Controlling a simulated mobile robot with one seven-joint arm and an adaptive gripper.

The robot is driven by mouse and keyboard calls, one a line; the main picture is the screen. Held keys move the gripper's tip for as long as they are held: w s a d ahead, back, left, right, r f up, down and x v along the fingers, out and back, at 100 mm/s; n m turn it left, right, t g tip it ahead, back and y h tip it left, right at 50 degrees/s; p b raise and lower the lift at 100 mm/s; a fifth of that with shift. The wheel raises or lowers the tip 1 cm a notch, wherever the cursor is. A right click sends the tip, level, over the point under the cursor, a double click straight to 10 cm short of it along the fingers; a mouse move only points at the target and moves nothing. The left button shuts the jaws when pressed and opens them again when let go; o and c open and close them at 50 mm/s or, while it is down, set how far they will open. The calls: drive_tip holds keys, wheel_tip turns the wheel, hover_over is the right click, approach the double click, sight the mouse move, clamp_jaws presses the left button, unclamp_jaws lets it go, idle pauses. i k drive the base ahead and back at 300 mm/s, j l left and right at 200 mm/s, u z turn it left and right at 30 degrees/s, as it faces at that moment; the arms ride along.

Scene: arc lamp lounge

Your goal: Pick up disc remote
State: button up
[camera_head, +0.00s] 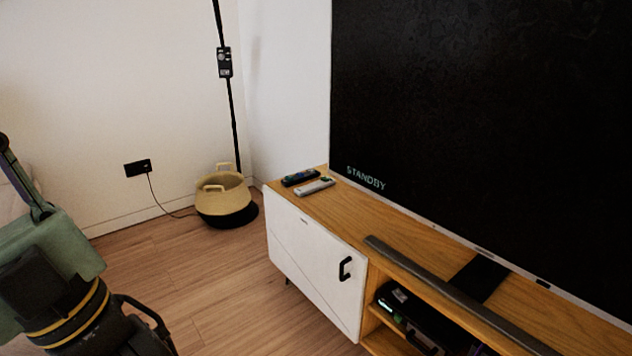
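Two remotes lie side by side on the far left end of the wooden media cabinet top. One is a dark remote (300,178) with coloured buttons, at the back. The other is a pale grey remote (315,187), just in front of it. I cannot tell from their faces which is the disc remote. My gripper (148,326) is at the lower left, black and partly cut off by the bottom edge. It is well away from both remotes, out over the floor side. Its fingertips do not show clearly, so its opening cannot be judged.
The media cabinet (345,213) carries a large TV (480,120) reading STANDBY and a long soundbar (440,290). A black device (410,315) sits in its open shelf. A woven basket (224,202) stands by the lamp pole (233,125). The wooden floor (215,275) before the cabinet is clear.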

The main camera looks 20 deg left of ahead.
sight(309, 188)
drive_tip(key=i+j, duration=0.2)
drive_tip(key=i, duration=0.25)
drive_tip(key=i+j, duration=0.2)
drive_tip(key=i, duration=0.2)
drive_tip(key=i+j, duration=0.2)
drive_tip(key=i, duration=0.25)
drive_tip(key=i+j, duration=0.2)
drive_tip(key=i, duration=0.2)
drive_tip(key=i+j+z, duration=0.1)
drive_tip(key=i, duration=0.35)
drive_tip(key=j, duration=0.1)
